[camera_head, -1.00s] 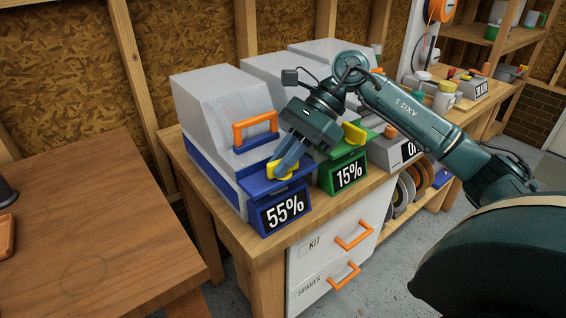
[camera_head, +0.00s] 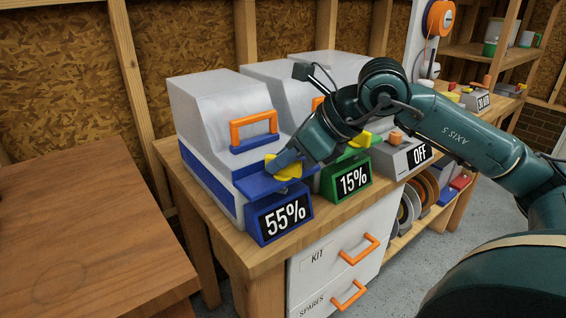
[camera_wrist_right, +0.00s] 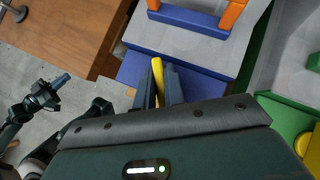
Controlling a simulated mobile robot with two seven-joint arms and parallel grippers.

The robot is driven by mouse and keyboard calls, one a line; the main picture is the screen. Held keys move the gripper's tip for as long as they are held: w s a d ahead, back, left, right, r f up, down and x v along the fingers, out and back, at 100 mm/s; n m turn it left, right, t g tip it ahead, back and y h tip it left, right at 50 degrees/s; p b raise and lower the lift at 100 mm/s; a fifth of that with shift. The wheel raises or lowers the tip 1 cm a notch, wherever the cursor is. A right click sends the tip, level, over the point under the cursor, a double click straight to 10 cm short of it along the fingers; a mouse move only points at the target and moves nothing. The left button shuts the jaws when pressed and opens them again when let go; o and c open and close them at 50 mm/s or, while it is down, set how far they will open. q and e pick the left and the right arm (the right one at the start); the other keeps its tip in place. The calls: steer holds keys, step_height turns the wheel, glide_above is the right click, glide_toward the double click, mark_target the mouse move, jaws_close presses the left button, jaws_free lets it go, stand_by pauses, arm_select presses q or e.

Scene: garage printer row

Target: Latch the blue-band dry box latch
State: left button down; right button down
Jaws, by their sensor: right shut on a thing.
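The blue-band dry box (camera_head: 215,110) is a pale grey bin with an orange handle (camera_head: 254,128) and a "55%" display (camera_head: 284,218). Its yellow latch (camera_head: 284,172) sits on the blue front ledge. My right gripper (camera_head: 285,160) is shut on the latch, reaching in from the right. In the right wrist view the yellow latch (camera_wrist_right: 157,72) stands upright between the two fingers, with the blue ledge (camera_wrist_right: 205,90) beside it. My left gripper (camera_wrist_right: 60,82) shows small at the left of the wrist view, over the floor and away from the box. Its jaws are too small to judge.
A green-band box with a "15%" display (camera_head: 352,181) stands close on the right, its yellow latch near my right wrist. A grey box reading "OFF" (camera_head: 419,156) is beyond it. A bare wooden table (camera_head: 80,230) is at the left. Drawers with orange handles are below.

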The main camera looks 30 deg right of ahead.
steer(key=m+t+h, duration=0.1)
steer(key=m, duration=0.1)
steer(key=shift+a+m+h, duration=0.1)
steer(key=shift+m+h, duration=0.2)
steer(key=shift+h, duration=0.1)
steer(key=shift+m+t+h, duration=0.4)
steer(key=shift+m+h, duration=0.8)
steer(key=shift+m, duration=0.5)
steer(key=c, duration=1.5)
jaws_free()
